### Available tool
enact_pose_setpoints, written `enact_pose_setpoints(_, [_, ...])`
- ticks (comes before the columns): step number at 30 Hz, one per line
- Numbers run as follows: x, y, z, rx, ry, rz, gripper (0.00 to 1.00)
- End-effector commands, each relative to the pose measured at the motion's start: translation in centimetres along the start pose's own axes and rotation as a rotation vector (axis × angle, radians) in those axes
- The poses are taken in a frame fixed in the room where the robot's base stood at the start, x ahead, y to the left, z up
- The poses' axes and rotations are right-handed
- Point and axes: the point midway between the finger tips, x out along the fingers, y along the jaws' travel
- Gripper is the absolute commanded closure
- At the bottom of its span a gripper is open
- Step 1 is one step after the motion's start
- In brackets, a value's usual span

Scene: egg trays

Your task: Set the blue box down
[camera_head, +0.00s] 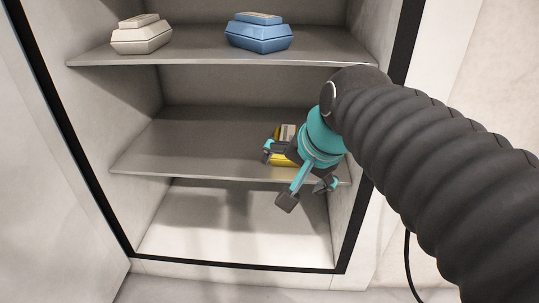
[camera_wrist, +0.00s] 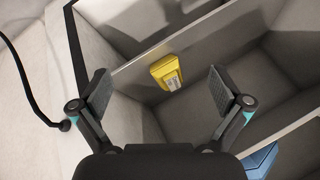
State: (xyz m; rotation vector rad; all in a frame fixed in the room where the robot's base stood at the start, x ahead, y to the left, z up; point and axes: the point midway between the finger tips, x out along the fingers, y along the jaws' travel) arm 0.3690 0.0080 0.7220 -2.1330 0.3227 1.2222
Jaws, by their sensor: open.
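The blue box (camera_head: 259,33) sits upright on the top shelf, right of its middle. It also shows in the wrist view, cut off at the lower right edge (camera_wrist: 262,160). My gripper (camera_head: 290,185) is open and empty in front of the middle shelf, below and to the right of the blue box. In the wrist view the two fingers of my gripper (camera_wrist: 162,100) are spread wide with nothing between them. A yellow box (camera_wrist: 166,73) lies beyond the fingertips; in the head view the yellow box (camera_head: 279,158) is on the middle shelf, partly hidden by my gripper.
A white box (camera_head: 141,35) sits on the top shelf at the left. The middle shelf (camera_head: 180,140) is bare left of the yellow box. The bottom compartment (camera_head: 220,230) looks empty. The cabinet's dark frame (camera_head: 380,150) edges the opening on the right.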

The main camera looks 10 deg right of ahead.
Motion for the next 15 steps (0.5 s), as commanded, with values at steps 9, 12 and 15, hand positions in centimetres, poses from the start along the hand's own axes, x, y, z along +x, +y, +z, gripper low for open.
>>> enact_pose_setpoints(9, [3.4, 7.4, 7.3, -0.632, -0.03, 0.115, 0.0])
enact_pose_setpoints(12, [3.7, 8.1, 7.7, -0.692, -0.035, 0.125, 0.0])
enact_pose_setpoints(15, [3.7, 8.2, 7.8, -0.705, -0.037, 0.127, 0.0])
